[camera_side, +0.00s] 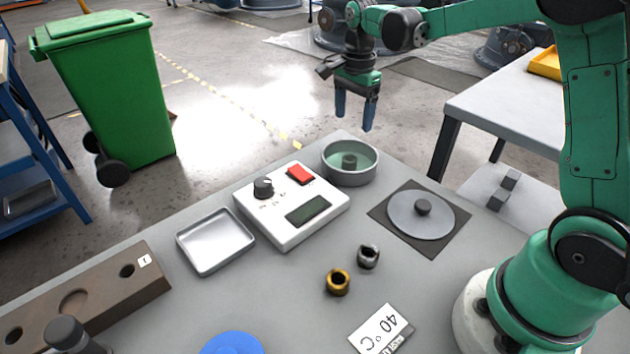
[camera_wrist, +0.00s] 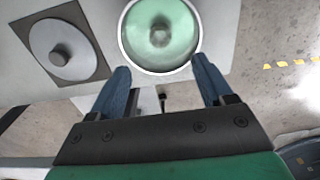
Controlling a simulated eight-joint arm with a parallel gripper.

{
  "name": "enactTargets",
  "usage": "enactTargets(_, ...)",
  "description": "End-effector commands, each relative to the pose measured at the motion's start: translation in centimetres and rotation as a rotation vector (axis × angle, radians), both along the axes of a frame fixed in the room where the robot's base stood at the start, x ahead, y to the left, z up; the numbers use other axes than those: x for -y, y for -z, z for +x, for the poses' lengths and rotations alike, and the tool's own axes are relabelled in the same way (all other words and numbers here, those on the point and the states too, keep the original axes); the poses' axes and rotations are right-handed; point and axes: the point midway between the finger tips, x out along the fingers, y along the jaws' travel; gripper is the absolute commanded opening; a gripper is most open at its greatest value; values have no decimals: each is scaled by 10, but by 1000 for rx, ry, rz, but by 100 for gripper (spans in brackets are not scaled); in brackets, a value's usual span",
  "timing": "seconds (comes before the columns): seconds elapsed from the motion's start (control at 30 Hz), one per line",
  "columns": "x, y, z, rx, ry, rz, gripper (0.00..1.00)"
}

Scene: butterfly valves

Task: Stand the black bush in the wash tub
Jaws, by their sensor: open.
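The wash tub (camera_side: 372,175) is a round grey tub with green liquid, at the far edge of the bench. It also shows at the top of the wrist view (camera_wrist: 124,52). A short dark cylinder (camera_side: 349,161), seemingly the black bush, stands upright in the middle of the tub. In the wrist view this cylinder (camera_wrist: 159,36) looks tinted green, and I cannot tell its true colour. My gripper (camera_side: 355,121) hangs above the tub, clear of it, fingers down. In the wrist view my gripper (camera_wrist: 161,64) is open with nothing between its fingers.
A brass bush (camera_side: 337,282) and a steel-grey bush (camera_side: 368,256) stand on the bench. A white control box (camera_side: 291,207) and a metal tray (camera_side: 215,242) are left of the tub. A disc with a knob (camera_side: 421,214) lies right, on a dark square.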

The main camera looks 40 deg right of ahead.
Motion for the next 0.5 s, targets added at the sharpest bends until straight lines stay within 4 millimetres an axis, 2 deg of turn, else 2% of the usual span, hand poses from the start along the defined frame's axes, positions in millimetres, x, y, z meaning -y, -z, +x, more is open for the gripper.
enactTargets(0.1, 0, -15, 0, 0, 0, 0, 73)
enactTargets(0.27, -2, -27, -2, 10, -26, -2, 73)
enactTargets(0.37, -11, -35, -9, 49, -131, -15, 73)
enactTargets(0.5, -34, -50, -32, 160, -434, -66, 73)
